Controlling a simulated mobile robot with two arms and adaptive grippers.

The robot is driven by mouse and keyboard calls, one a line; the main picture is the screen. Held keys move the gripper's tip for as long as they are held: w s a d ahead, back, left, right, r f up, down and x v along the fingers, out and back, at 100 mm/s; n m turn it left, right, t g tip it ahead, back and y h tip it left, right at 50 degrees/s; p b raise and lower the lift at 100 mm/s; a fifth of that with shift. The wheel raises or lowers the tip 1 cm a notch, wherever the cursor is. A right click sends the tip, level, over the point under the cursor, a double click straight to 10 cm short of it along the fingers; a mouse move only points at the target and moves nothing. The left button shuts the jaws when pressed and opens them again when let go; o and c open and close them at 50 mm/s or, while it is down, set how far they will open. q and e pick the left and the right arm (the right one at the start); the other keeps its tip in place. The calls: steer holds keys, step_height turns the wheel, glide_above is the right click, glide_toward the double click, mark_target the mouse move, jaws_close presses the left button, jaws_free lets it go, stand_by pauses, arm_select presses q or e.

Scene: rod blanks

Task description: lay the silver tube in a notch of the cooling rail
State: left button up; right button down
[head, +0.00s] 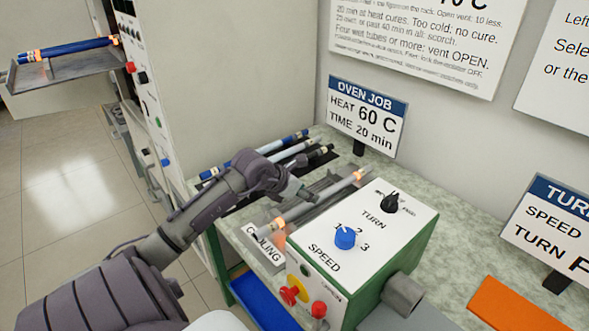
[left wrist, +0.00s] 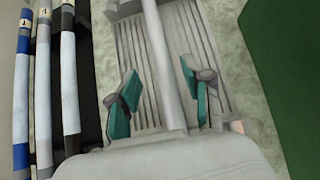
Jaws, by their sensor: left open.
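The silver tube (head: 330,191) lies lengthwise along the grey grooved cooling rail (head: 326,181), with orange-glowing ends. In the left wrist view the tube (left wrist: 157,60) runs parallel to the grooves of the rail (left wrist: 205,45). I cannot tell for sure whether it sits fully down in a notch. My left gripper (head: 304,196) is over the rail at the tube. In the left wrist view its teal-padded fingers (left wrist: 160,97) stand open, one on each side of the tube, apart from it. My right gripper is not in view.
Several tubes (head: 270,155) lie in a rack left of the rail. A green-sided turning machine (head: 400,235) with knobs stands close to the rail's right. The OVEN JOB sign (head: 367,115) stands behind. A tray (head: 60,72) with blue tubes juts from the oven (head: 220,60).

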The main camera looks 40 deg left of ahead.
arm_select(q)
steer(key=v, duration=0.6)
steer(key=shift+s, duration=0.1)
stand_by(0.4)
